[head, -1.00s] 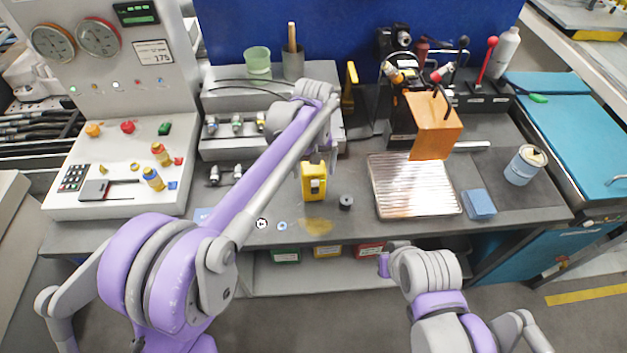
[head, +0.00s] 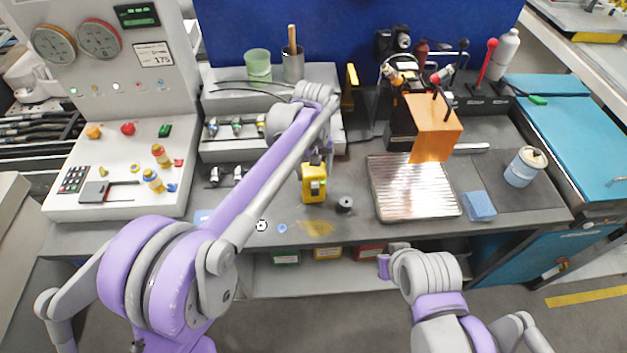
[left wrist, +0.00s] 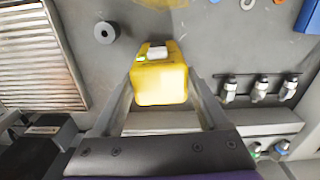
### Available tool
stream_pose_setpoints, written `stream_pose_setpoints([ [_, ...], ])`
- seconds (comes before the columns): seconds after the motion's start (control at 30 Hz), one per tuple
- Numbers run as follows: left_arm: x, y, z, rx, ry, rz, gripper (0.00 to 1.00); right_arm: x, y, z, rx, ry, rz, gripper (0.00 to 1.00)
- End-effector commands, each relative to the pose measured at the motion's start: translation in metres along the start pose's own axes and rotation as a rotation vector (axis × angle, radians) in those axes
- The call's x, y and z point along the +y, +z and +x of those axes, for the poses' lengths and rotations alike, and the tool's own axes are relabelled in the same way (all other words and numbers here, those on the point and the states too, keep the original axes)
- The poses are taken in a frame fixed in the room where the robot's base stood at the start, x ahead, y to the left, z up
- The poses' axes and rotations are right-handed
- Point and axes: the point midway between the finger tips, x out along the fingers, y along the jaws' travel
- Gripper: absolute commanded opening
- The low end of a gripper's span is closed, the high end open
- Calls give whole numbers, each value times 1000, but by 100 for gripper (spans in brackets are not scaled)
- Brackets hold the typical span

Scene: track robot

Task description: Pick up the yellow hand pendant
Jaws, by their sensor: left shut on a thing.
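The yellow hand pendant (head: 314,187) is upright at the front middle of the grey workbench, below the end of my left arm. In the left wrist view the pendant (left wrist: 160,82) sits between the two fingers of my left gripper (left wrist: 163,95), which is shut on it. In the head view the left gripper (head: 315,165) is mostly hidden behind my arm and over the pendant's top. I cannot tell whether the pendant's bottom touches the bench. My right arm shows at the lower right, but its fingers do not show.
A dark ring (head: 345,204) lies just right of the pendant, with a ribbed metal tray (head: 440,206) and blue sponge (head: 479,206) beyond. A control console (head: 120,160) stands at left. Valves (head: 237,126) are behind my left arm.

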Motion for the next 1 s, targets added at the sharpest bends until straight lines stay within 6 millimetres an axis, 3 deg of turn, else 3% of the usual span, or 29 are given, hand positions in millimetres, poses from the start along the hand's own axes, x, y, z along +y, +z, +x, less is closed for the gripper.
stream_pose_setpoints([
  [0.23,0,0,-14,0,0,0,0,0,-1,0,1,0,0,0],
  [0.63,0,0,-89,0,0,0,0,0,-5,-4,5,0,0,0],
  [1.0,0,0,-100,0,0,0,0,0,-5,-4,5,0,0,0],
])
